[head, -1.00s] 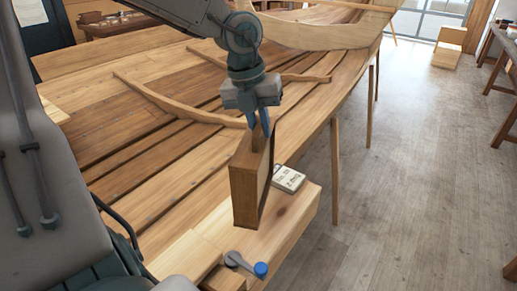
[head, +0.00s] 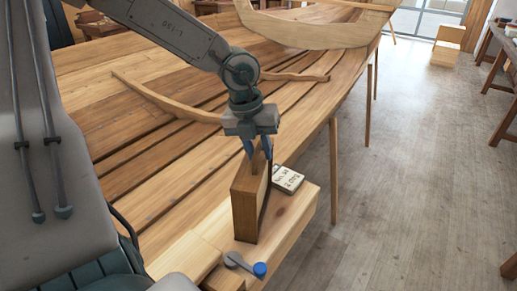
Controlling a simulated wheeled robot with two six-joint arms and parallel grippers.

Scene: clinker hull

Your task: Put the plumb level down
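The plumb level (head: 245,208) is an upright, brown wooden frame-like block with a narrow piece at its top. My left gripper (head: 259,152) is above it, pointing down, with its blue fingers closed around that top piece. The level's lower end is at the top of the pale wooden bench (head: 290,214); it looks to be touching or almost touching, and I cannot tell which. My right gripper is not in view.
A small white block with dark writing (head: 287,180) lies on the bench behind the level. A grey lever with a blue knob (head: 258,269) is at the bench's near end. The planked boat hull (head: 170,170) fills the left. Floor (head: 400,190) is clear at right.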

